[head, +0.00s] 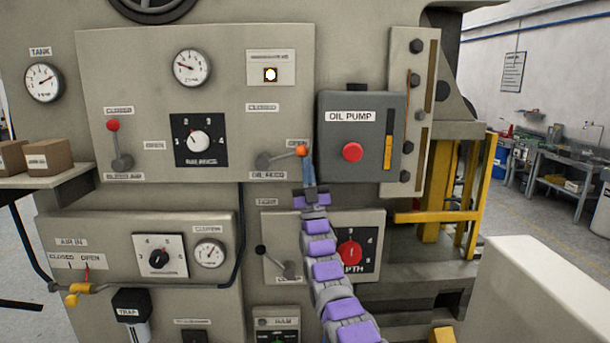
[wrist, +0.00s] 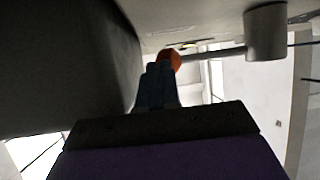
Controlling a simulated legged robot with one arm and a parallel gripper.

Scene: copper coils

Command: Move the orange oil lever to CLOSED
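The orange oil lever knob (head: 302,151) sits at the right end of its grey lever (head: 278,158) on the beige panel, by the OPEN label. The lever points right, tilted slightly up. A CLOSED label (head: 262,107) is above it. My gripper (head: 309,165) is just below the orange knob, its blue-grey fingers pointing up at it. In the wrist view the orange knob (wrist: 171,58) shows right at the fingertips (wrist: 160,70), with the lever's rod and hub to its right. The fingers look close together; whether they touch or grip the knob is not clear.
The grey OIL PUMP box (head: 360,150) with a red button stands out just right of my gripper. A red-knobbed lever (head: 115,140) is at left. A black-knobbed lever (head: 275,262) and red dial (head: 349,252) are below. Open space lies left of the oil lever.

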